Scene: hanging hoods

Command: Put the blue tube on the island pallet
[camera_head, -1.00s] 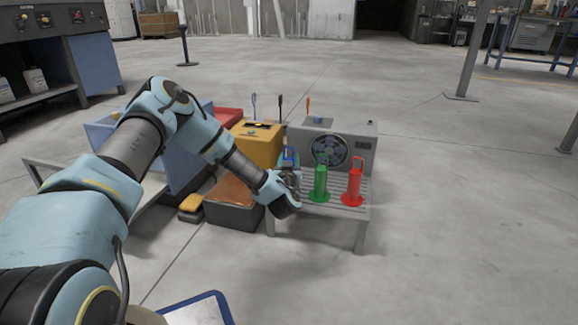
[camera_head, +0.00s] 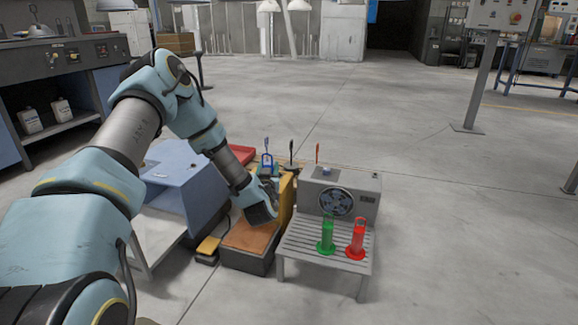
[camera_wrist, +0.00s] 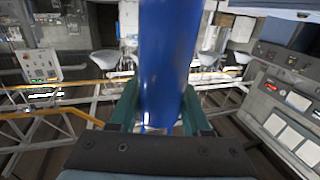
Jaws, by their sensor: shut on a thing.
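My gripper (camera_wrist: 162,112) is shut on the blue tube (camera_wrist: 168,55), which rises between the fingers in the wrist view. In the head view the tube's blue handle (camera_head: 267,160) shows above my wrist, in front of the yellow box; its lower part is hidden. The tube is clear of the slatted table (camera_head: 296,246), to its left. A green tube (camera_head: 326,240) and a red tube (camera_head: 356,242) stand upright on that table. I cannot make out which surface is the island pallet.
A grey fan box (camera_head: 362,188) stands at the table's back. A blue cabinet (camera_head: 175,185), a yellow box (camera_head: 287,196) and a brown-topped block (camera_head: 250,243) crowd around my forearm. A pole (camera_head: 475,75) stands at the right. Open floor lies behind and right of the table.

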